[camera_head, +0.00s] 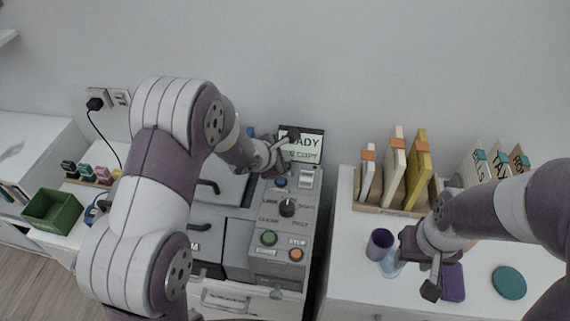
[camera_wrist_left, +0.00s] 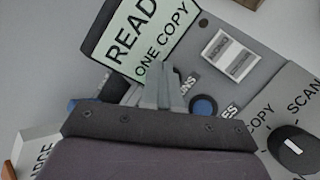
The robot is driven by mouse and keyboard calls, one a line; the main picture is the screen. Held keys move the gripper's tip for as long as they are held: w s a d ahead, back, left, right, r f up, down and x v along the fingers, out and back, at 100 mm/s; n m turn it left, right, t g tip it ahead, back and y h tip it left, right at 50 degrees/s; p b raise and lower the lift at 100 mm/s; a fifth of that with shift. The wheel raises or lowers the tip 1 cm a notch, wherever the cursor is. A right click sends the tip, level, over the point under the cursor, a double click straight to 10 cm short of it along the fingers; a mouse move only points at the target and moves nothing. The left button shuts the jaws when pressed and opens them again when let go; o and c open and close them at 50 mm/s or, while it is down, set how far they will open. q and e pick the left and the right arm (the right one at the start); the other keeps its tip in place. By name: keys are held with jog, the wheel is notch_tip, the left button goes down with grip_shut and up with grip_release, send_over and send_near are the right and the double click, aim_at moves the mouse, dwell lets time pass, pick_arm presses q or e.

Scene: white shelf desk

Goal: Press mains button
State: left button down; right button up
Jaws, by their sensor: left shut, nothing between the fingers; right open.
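The grey control panel (camera_head: 276,225) carries a white rocker switch (camera_head: 306,178), also seen in the left wrist view (camera_wrist_left: 230,57). A label ending in "INS" lies beside the switch, partly hidden by my left fingers. A blue round button (camera_wrist_left: 203,107), with a label ending in "ES", sits just right of the fingertips; the head view shows it too (camera_head: 281,182). My left gripper (camera_wrist_left: 168,84) is shut and empty over the panel's upper part, below the display; contact cannot be told. My right gripper (camera_head: 422,268) is open over the right-hand desk.
The tilted display (camera_head: 302,144) reads "READY ONE COPY". A purple cup (camera_head: 379,244) is near my right gripper. A book rack (camera_head: 372,205) stands behind.

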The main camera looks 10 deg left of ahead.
pick_arm(q)
jog(key=shift+f, duration=0.35)
jog(key=shift+r, duration=0.5)
notch_tip(320, 180, up, 6)
jog(key=p, duration=0.4)
dwell(1.9)
